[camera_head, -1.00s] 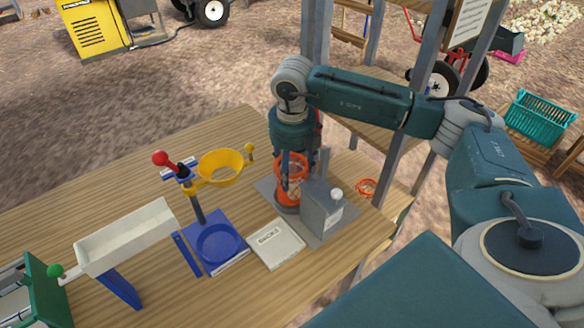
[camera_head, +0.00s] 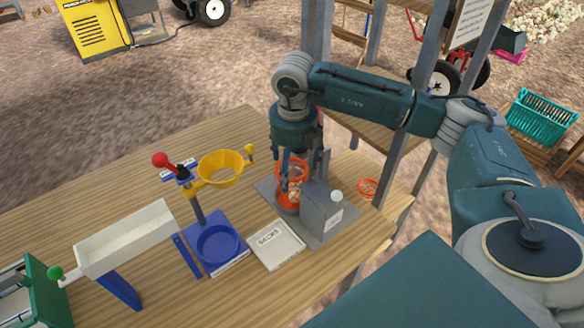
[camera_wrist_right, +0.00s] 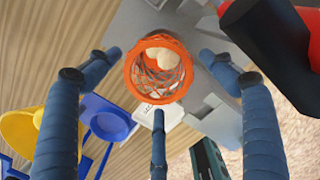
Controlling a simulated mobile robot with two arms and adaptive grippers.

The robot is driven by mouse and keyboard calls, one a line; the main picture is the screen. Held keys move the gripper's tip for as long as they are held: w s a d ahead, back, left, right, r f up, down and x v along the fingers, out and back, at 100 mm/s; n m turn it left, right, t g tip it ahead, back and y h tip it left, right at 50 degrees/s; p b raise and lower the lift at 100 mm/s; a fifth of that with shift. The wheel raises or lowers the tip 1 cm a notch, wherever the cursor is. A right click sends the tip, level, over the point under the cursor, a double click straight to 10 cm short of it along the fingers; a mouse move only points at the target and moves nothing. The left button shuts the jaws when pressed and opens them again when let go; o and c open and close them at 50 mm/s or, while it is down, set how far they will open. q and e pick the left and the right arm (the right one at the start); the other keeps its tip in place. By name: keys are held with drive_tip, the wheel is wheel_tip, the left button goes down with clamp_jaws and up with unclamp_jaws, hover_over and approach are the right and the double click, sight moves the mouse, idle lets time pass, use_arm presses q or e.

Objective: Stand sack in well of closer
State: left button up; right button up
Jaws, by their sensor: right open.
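The sack (camera_head: 291,168) is an orange net with a stiff ring mouth and pale onions inside. It stands upright at the round well of the closer, a grey plate with a grey box (camera_head: 322,212) and white knob. In the right wrist view I look down into the sack (camera_wrist_right: 143,78), its mouth facing up. My right gripper (camera_wrist_right: 158,78) is open, its three blue fingers spread around the sack with visible gaps. In the head view the right gripper (camera_head: 298,165) is above and around the sack. The sack's bottom is partly hidden. My left gripper is not in view.
A yellow funnel (camera_head: 221,168) on a blue stand and a white trough (camera_head: 127,238) are to the left. A white "SACKS" pad (camera_head: 276,245) lies in front of the closer. A grey post and an orange net ring (camera_head: 367,187) are to the right.

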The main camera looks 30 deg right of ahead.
wheel_tip(320, 180, up, 11)
drive_tip(key=b, duration=0.2)
drive_tip(key=shift+s+a+r, duration=0.15)
drive_tip(key=shift+s+a, duration=0.1)
drive_tip(key=shift+s, duration=0.2)
